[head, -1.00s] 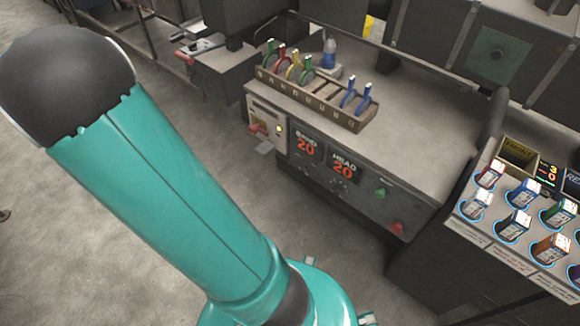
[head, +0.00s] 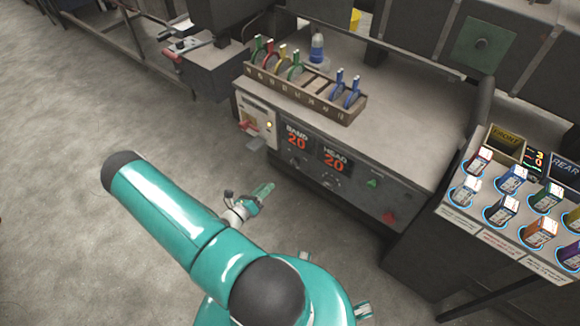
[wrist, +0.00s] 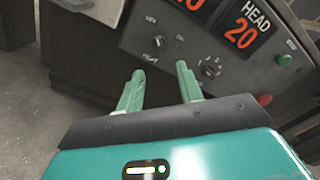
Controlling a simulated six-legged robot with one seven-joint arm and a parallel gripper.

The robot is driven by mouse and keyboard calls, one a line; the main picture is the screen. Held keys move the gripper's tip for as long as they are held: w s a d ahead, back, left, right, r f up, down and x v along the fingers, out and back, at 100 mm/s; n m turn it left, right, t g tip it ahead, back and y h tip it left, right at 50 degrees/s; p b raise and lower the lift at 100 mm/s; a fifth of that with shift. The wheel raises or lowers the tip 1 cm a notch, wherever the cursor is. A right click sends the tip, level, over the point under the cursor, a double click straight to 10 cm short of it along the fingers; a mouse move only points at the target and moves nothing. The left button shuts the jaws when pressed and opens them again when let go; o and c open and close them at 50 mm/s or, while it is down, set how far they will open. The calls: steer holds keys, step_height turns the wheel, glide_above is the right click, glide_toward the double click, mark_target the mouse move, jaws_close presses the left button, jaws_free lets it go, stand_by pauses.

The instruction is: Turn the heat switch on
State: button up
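The front panel (head: 345,185) of the grey machine holds small controls under orange displays that read 20. In the wrist view one dark knob (wrist: 158,41) sits at the upper left, and a second knob (wrist: 208,71) with marks around it sits right of my fingers. A plate with a red handle (head: 249,128) and a small lit lamp is at the panel's left end. I cannot read which control is the heat switch. My gripper (wrist: 160,70) is open and empty, its two green fingers apart and pointing at the panel. In the head view my gripper (head: 262,195) is in front of the panel, apart from it.
A green button (head: 372,183) and a red button (head: 388,216) are on the panel's right part. A rack (head: 305,92) of coloured tools and a bottle (head: 317,48) stand on the machine top. A console (head: 520,205) with lit boxes is at right. The floor at left is clear.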

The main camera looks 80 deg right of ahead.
mark_target(292, 164)
steer(key=shift+n+t, duration=0.3)
steer(key=shift+n, duration=0.1)
steer(key=x, duration=1.4)
steer(key=shift+s+f, duration=0.3)
steer(key=shift+f, duration=0.05)
steer(key=shift+c, duration=0.5)
jaws_close()
